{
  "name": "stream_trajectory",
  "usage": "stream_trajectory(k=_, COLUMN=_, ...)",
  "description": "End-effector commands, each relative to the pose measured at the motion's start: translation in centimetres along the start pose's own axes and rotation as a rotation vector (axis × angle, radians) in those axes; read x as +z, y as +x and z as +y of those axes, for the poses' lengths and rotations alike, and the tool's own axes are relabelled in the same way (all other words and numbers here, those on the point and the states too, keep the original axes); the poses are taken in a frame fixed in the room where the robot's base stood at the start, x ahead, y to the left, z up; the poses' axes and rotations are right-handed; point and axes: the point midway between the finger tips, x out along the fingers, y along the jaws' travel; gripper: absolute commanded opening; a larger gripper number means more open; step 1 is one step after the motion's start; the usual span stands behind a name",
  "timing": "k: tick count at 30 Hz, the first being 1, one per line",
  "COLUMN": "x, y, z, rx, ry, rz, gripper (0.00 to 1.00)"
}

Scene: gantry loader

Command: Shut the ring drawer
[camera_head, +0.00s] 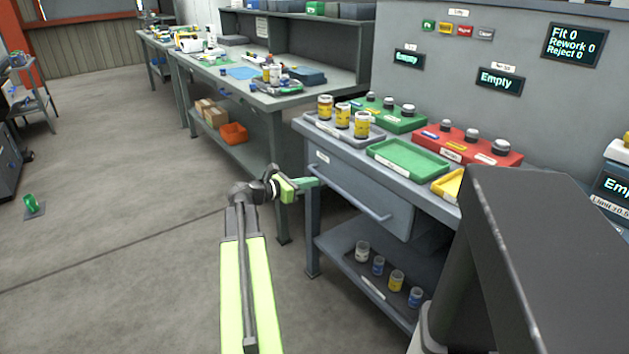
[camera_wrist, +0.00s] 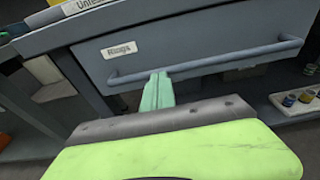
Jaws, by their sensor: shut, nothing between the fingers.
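The ring drawer (camera_head: 350,190) is a grey drawer under the bench top, with a bar handle (camera_head: 352,196) across its front. In the wrist view the drawer front (camera_wrist: 195,45) carries a "Rings" label (camera_wrist: 119,50), and the handle (camera_wrist: 215,65) runs across it. I cannot tell exactly how far the drawer stands out. My gripper (camera_head: 312,183) is at the left end of the drawer front. In the wrist view its green fingers (camera_wrist: 158,80) are together and empty, with tips overlapping the handle line left of its middle. Whether they touch the handle or the front is unclear.
The bench top holds a grey tray (camera_head: 319,132) with yellow-labelled jars, a green tray (camera_head: 375,151) and a red block (camera_head: 482,158). A lower shelf (camera_head: 335,250) carries several small jars. Open floor (camera_head: 130,280) lies to the left.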

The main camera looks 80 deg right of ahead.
Motion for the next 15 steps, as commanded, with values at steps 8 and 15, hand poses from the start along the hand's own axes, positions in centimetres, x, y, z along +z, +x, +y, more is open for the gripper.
stream_trajectory(k=8, x=0.2, y=-7.9, z=0.1, rx=0.012, ry=0.000, rz=0.001, gripper=0.00)
stream_trajectory(k=15, x=0.0, y=-11.0, z=0.1, rx=0.010, ry=0.000, rz=0.002, gripper=0.00)
